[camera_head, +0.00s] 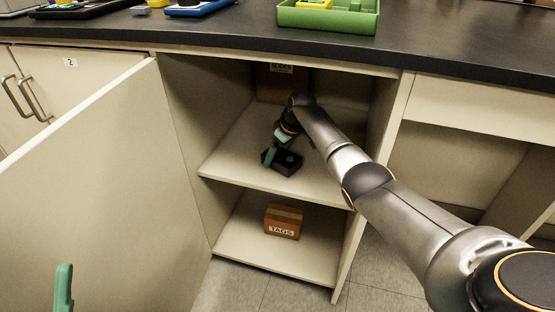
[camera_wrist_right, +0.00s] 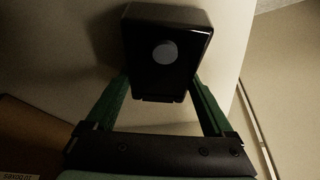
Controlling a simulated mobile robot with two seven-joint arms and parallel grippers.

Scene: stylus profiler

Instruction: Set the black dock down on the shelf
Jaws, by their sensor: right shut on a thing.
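The black dock (camera_head: 287,162) is a small dark block inside the open cabinet, at the upper shelf (camera_head: 240,160). My right gripper (camera_head: 271,157) reaches into the cabinet and is shut on the dock. In the right wrist view the dock (camera_wrist_right: 165,55) shows a round grey spot on its face, and the green fingers (camera_wrist_right: 160,98) press against its sides. I cannot tell whether the dock's underside touches the shelf. Only a green finger of my left gripper (camera_head: 64,288) shows, at the lower left of the head view, away from the cabinet.
A brown box (camera_head: 268,84) stands at the back of the upper shelf. A box marked TAGS (camera_head: 283,221) sits on the lower shelf. The open cabinet door (camera_head: 85,175) is at the left. The dark counter (camera_head: 220,35) above carries a green tray (camera_head: 328,18).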

